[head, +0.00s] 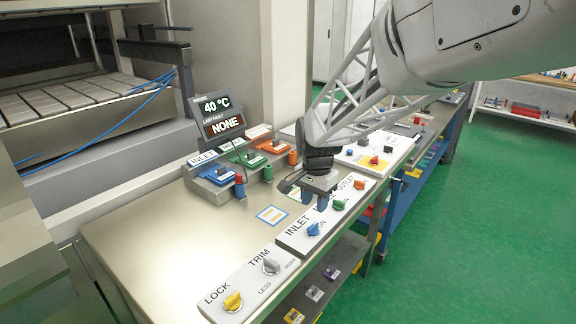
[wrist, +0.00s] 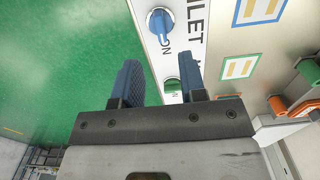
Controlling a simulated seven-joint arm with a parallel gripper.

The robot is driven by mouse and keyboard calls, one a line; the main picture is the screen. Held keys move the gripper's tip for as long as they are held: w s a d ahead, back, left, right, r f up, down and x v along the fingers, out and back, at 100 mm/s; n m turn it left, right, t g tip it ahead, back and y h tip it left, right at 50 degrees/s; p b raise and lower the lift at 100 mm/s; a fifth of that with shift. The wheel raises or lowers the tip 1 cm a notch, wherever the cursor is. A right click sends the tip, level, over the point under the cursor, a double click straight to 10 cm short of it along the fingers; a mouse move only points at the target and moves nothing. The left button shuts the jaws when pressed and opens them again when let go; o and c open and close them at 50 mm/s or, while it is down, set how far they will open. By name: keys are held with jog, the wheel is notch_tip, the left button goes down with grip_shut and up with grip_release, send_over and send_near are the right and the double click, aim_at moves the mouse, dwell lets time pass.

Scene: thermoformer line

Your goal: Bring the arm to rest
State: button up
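My gripper (head: 315,201) hangs over the control table, above the white panel (head: 293,240) with the INLET label. In the wrist view its two blue fingers stand apart with nothing between them (wrist: 160,75). It is open and empty. A blue knob (head: 313,229) on the panel lies just below and in front of the fingers. A green knob (head: 339,204) is to the right of the fingers; part of it also shows between them in the wrist view (wrist: 172,87). I cannot judge the exact height of the fingertips above the panel.
A display (head: 217,116) reads 40 °C and NONE. Blue, green and orange levers (head: 216,171) stand at the table's back. A LOCK and TRIM panel (head: 250,283) with yellow and grey knobs is at the front. Bare tabletop (head: 165,235) lies left; green floor (head: 470,230) is open right.

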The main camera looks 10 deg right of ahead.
jog(key=s+d+r+n+t, duration=0.1)
jog(key=s+r+n, duration=0.1)
jog(key=s, duration=0.7)
jog(key=s+d+r+n, duration=0.2)
jog(key=s+n, duration=0.2)
jog(key=s, duration=0.6)
jog(key=s+d+r+n+t, duration=0.1)
jog(key=s+r+n, duration=0.1)
jog(key=s, duration=0.8)
jog(key=shift+d+n+t, duration=0.15)
jog(key=shift+n+t, duration=0.15)
jog(key=shift+n, duration=0.2)
